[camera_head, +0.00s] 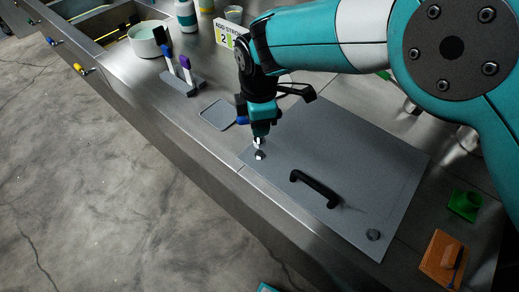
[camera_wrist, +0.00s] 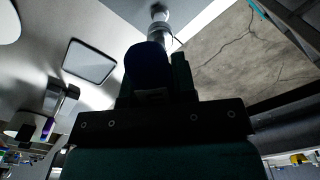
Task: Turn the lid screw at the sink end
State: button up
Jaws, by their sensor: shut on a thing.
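The grey flat lid (camera_head: 300,150) lies on the steel counter, with a black handle (camera_head: 314,188) on it. The lid screw (camera_head: 259,155) at the sink end is a small round knob at the lid's left corner. My gripper (camera_head: 258,142) points down over this screw and is shut on it; the fingertips partly cover it. In the wrist view the round metal screw (camera_wrist: 159,13) shows at the top, beyond the dark gripper body. A second lid screw (camera_head: 373,235) stands at the opposite end, near the front edge, with nothing touching it.
A small grey tray (camera_head: 217,114) lies left of the lid. Further left are a marker holder (camera_head: 183,84), a white bowl (camera_head: 145,44), a bottle (camera_head: 186,14) and a number sign (camera_head: 224,36). A green object (camera_head: 465,205) and an orange block (camera_head: 443,262) sit at right.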

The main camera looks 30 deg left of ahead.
jog(key=o, duration=0.4)
jog(key=c, duration=0.4)
jog(key=m, duration=0.3)
jog(key=r+m, duration=0.1)
jog(key=m, duration=0.2)
jog(key=shift+r+m+p, duration=0.15)
jog(key=shift+m+p, duration=0.15)
jog(key=shift+p, duration=0.1)
jog(key=m, duration=0.5)
jog(key=shift+r, duration=0.35)
